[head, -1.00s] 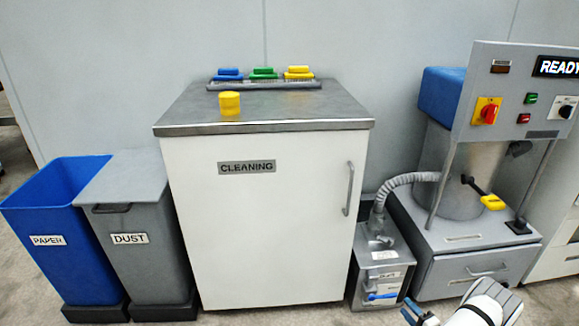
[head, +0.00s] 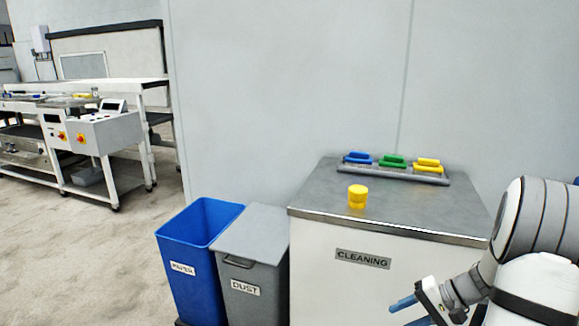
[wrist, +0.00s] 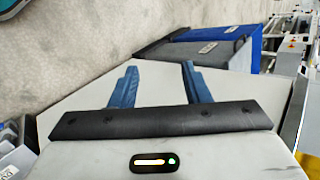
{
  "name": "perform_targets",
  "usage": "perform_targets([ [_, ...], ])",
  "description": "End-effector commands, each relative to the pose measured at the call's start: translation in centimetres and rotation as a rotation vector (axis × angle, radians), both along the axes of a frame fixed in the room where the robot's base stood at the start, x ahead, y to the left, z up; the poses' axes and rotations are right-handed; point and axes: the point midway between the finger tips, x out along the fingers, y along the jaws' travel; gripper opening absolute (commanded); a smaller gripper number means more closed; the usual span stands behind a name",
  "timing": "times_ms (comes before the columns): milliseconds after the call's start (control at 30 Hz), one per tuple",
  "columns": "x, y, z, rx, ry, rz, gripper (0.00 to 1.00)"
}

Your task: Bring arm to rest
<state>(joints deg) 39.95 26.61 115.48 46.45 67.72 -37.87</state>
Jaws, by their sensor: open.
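My gripper (head: 413,312) is at the lower right of the head view, in front of the white CLEANING cabinet (head: 335,290). My arm is folded at the right edge of the head view and hides the right part of the cabinet.
On the cabinet top stand a yellow container (head: 357,197) and a rack (head: 400,172) with blue, green and yellow brushes. A blue PAPER bin (head: 190,265) and grey DUST bin (head: 255,255) stand left. Open floor (head: 90,240) lies further left, before a white machine (head: 105,135).

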Motion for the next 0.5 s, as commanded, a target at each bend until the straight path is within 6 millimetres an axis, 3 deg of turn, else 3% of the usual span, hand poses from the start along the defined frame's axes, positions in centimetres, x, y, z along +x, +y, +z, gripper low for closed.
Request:
perform_targets([
  [33, -0.6, 2.1, 3.3, -0.051, 0.012, 0.054, 0.43],
  [100, -1.8, 4.5, 6.0, -0.124, 0.036, 0.113, 0.43],
  [300, -6.0, 10.0, 12.9, -0.349, 0.058, 0.259, 0.43],
  [500, -10.6, 13.6, 18.9, -0.58, 0.008, 0.365, 0.43],
])
